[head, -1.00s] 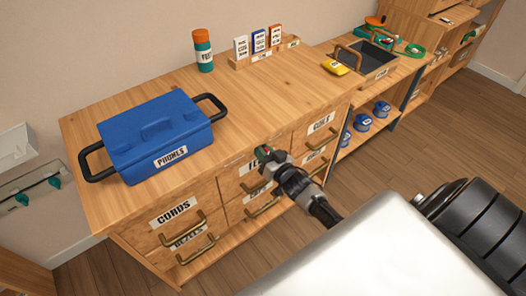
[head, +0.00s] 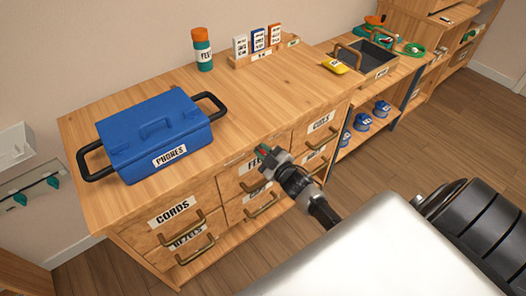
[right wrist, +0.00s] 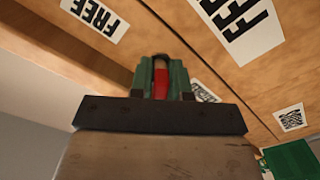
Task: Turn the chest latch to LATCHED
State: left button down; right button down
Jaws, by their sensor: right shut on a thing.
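The wooden chest (head: 145,207) of drawers stands in front of me. My right gripper (head: 264,149) is at the upper middle of its front, just under the top edge. In the right wrist view its green fingers (right wrist: 160,77) are closed around a narrow red piece (right wrist: 160,86), which looks like the latch handle. Most of that piece is hidden by the fingers. A white label reading FREE (right wrist: 95,15) is on the wood at the upper left of that view. A LATCHED label cannot be read in any view. My left gripper is not in view.
A blue PHONES case (head: 155,135) with black handles sits on the chest top. A bottle (head: 203,48) and a card rack (head: 265,54) stand at the back. Brass drawer handles (head: 195,250) stick out below my gripper. The middle of the top is clear.

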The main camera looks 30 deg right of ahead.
jog(key=shift+n, duration=0.7)
jog(key=c, duration=1.4)
grip_release()
jog(key=shift+c, duration=0.2)
jog(key=s, duration=1)
jog(key=shift+s+d, duration=0.4)
jog(key=shift+f, duration=0.1)
